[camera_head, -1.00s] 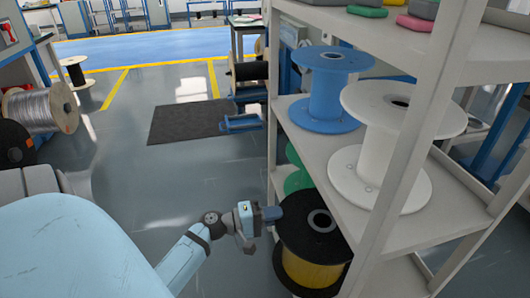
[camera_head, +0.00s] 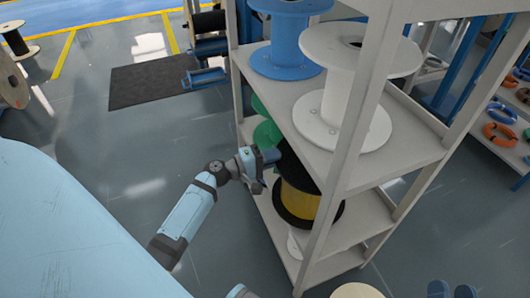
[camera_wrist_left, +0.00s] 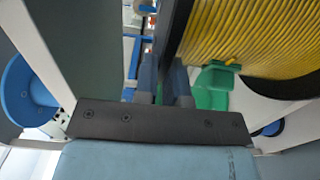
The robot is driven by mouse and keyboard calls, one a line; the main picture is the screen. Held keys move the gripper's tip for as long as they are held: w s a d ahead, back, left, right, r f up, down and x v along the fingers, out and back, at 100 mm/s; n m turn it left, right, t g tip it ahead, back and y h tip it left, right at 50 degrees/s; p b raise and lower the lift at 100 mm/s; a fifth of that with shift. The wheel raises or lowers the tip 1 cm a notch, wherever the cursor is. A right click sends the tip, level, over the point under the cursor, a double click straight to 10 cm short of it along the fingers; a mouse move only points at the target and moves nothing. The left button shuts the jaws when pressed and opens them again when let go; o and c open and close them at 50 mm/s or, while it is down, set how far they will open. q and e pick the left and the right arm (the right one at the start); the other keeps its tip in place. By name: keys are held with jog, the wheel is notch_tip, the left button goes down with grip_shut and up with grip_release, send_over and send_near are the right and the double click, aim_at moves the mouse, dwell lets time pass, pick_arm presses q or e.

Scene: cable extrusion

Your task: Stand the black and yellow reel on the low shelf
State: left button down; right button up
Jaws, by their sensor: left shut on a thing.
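The black and yellow reel (camera_head: 299,201) is upright, its black flanges above and below the yellow winding. It is at the shelf unit's open side, partly behind a post, over the low shelf (camera_head: 362,222). I cannot tell whether its base touches the shelf. My left gripper (camera_head: 269,158) is shut on the rim of its upper black flange. In the left wrist view the fingers (camera_wrist_left: 163,84) pinch the black flange (camera_wrist_left: 176,28) beside the yellow winding (camera_wrist_left: 240,35).
A blue reel (camera_head: 291,42) and a white reel (camera_head: 346,95) stand on the shelf above. A green reel (camera_head: 267,133) is behind my left gripper. The post (camera_head: 345,165) stands close to the held reel. The floor (camera_head: 120,130) to the left is clear.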

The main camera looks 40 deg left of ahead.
aim_at(289, 152)
pick_arm(q)
jog(key=shift+x, duration=2.45)
jog(key=shift+f, duration=0.35)
jog(key=shift+f+b, duration=0.25)
jog(key=shift+b, duration=0.25)
jog(key=shift+f+b, duration=0.35)
pick_arm(e)
jog(key=shift+a+r+y, duration=0.35)
jog(key=shift+r+y, duration=0.05)
jog(key=shift+r, duration=0.25)
jog(key=shift+f, duration=0.15)
pick_arm(q)
jog(key=shift+f, duration=0.1)
jog(key=shift+f+b, duration=0.2)
jog(key=shift+b, duration=0.15)
pick_arm(e)
jog(key=shift+w+d+f, duration=0.1)
jog(key=shift+f, duration=0.5)
